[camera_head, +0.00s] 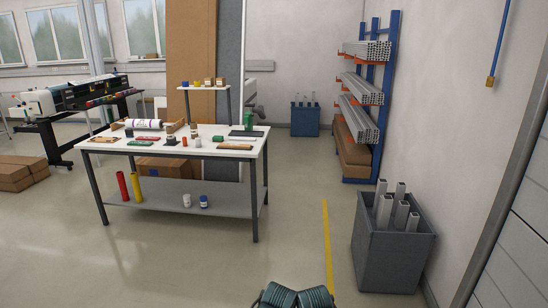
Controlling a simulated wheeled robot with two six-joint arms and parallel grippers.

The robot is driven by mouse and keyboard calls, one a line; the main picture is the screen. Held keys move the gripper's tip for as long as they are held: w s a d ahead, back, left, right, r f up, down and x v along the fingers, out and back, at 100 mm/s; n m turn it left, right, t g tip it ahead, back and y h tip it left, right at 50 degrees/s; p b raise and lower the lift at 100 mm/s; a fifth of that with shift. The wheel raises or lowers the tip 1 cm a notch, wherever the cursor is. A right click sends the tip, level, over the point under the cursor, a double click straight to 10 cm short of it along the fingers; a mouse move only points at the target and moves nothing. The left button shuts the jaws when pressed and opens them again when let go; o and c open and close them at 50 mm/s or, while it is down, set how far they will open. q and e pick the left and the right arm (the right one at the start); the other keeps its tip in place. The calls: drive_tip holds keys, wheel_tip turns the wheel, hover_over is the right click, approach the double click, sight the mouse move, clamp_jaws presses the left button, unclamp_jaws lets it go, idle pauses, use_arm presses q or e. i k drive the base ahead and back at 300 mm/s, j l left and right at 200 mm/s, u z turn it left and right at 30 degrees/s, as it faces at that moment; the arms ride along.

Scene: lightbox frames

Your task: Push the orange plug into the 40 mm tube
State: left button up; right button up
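A white-topped work table (130,160) stands left of centre, some way ahead of me. I cannot tell which thing is the 40 mm tube. A teal ribbed part of my own body (296,298) shows at the bottom edge. Neither of my grippers can be made out in this view.
A red tube (122,186) and a yellow tube (136,187) stand at the table's lower shelf. A grey bin (394,255) with metal profiles stands at right. Behind it is a blue rack (390,60). A yellow line (327,240) crosses clear floor between table and bin.

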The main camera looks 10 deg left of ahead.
sight(170, 129)
drive_tip(key=i+u, duration=0.4)
drive_tip(key=i, duration=0.2)
drive_tip(key=i+l+u, duration=0.15)
drive_tip(key=i+u, duration=0.25)
drive_tip(key=i, duration=0.2)
drive_tip(key=i+j+u, duration=0.2)
drive_tip(key=i, duration=0.2)
drive_tip(key=i+u, duration=0.2)
drive_tip(key=i, duration=0.2)
drive_tip(key=i+j+z, duration=0.35)
drive_tip(key=i+j, duration=0.15)
drive_tip(key=j, duration=0.15)
drive_tip(key=i+j+z, duration=0.2)
drive_tip(key=j, duration=0.2)
drive_tip(key=i+j+z, duration=0.2)
drive_tip(key=j, duration=0.2)
drive_tip(key=i, duration=0.05)
